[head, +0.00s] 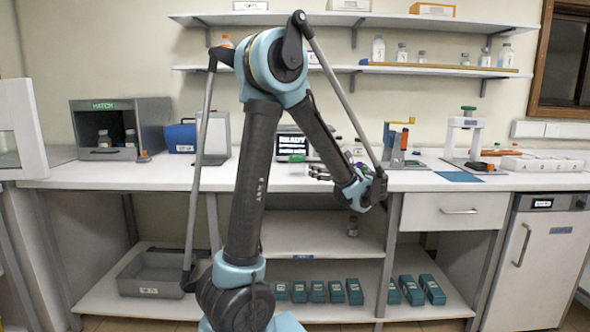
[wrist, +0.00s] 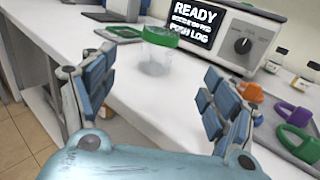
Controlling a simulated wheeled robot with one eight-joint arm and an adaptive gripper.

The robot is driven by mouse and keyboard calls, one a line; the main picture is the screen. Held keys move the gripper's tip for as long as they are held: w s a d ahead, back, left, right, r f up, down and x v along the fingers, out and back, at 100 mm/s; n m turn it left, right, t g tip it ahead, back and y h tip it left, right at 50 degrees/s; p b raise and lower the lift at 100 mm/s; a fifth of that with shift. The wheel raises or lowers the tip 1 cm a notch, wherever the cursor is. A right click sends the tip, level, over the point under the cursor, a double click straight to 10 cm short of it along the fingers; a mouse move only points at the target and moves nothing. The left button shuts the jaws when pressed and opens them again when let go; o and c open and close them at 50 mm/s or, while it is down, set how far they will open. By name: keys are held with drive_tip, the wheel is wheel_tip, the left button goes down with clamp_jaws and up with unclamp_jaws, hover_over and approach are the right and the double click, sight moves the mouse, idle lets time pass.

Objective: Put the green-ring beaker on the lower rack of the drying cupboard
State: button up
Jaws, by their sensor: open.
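The green-ring beaker (wrist: 155,66) is clear glass with a green band and stands on the white worktop in the wrist view, in front of the instrument whose screen reads READY. My gripper (wrist: 155,95) is open, its blue-padded fingers spread to either side of the picture, with the beaker ahead between them and nothing held.
The READY instrument (wrist: 225,38) stands close behind the beaker. Orange, green and purple ring-shaped items (wrist: 297,117) lie on the right. A dark open-front box (head: 120,128) with bottles stands at the left of the worktop. Bare worktop (wrist: 130,75) lies around the beaker.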

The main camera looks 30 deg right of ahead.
sight(302, 162)
drive_tip(key=w, duration=0.7)
drive_tip(key=w+a, duration=0.1)
drive_tip(key=w, duration=0.3)
drive_tip(key=shift+w+a+f, duration=0.1)
drive_tip(key=shift+w, duration=1.4)
drive_tip(key=shift+w+a+f, duration=0.1)
drive_tip(key=shift+w, duration=1.4)
drive_tip(key=shift+c, duration=0.3)
drive_tip(key=c, duration=1.2)
drive_tip(key=shift+r, duration=0.15)
drive_tip(key=shift+c, duration=0.2)
wheel_tip(302, 162, up, 10)
